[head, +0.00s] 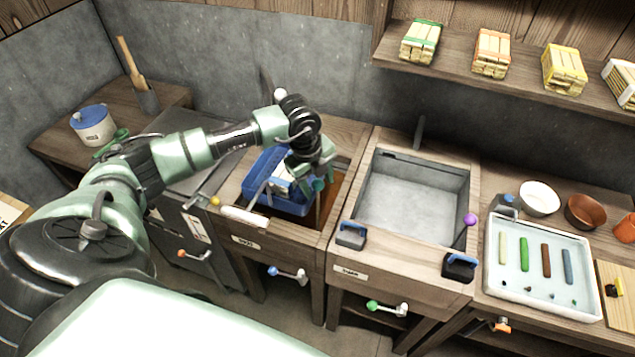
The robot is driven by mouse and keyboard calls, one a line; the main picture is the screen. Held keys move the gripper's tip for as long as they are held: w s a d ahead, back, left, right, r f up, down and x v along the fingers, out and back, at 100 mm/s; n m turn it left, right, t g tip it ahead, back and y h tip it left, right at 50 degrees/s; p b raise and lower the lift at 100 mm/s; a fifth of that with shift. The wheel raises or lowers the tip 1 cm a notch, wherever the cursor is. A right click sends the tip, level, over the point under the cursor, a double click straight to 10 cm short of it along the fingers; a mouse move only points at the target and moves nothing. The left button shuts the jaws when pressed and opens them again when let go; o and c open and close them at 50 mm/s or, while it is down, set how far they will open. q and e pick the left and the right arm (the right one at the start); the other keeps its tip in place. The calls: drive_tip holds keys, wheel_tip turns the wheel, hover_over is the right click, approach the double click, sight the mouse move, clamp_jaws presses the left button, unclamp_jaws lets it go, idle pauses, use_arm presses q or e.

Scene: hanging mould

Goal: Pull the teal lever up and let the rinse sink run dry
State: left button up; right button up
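A small teal knob (319,184), which looks like the teal lever's end, shows at the right side of the left basin (333,200). That basin holds reddish-brown liquid or a brown bottom; I cannot tell which. My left gripper (314,172) is right at the knob, over the basin. Its fingers are partly hidden, so I cannot tell whether they grip the knob. A blue crate (262,178) with pale things in it sits in the left basin, partly behind my gripper. The basin labels are too small to read surely. My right gripper is not in view.
A grey basin (410,195) with a purple knob (470,220) stands to the right and looks empty. Two dark-blue-handled blocks sit on its front edge. A white tray (540,270) of coloured sticks lies farther right. A shelf (470,65) with bundles hangs above.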

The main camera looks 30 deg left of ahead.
use_arm(q)
drive_tip(key=shift+a+r, duration=0.1)
drive_tip(key=shift+r, duration=0.1)
drive_tip(key=r+b, duration=0.1)
drive_tip(key=r, duration=0.2)
drive_tip(key=s+r+b, duration=0.1)
drive_tip(key=r, duration=0.2)
drive_tip(key=shift+s+a+r, duration=0.1)
drive_tip(key=shift+a+r, duration=0.05)
drive_tip(key=shift+s+r, duration=0.1)
drive_tip(key=shift+r, duration=0.4)
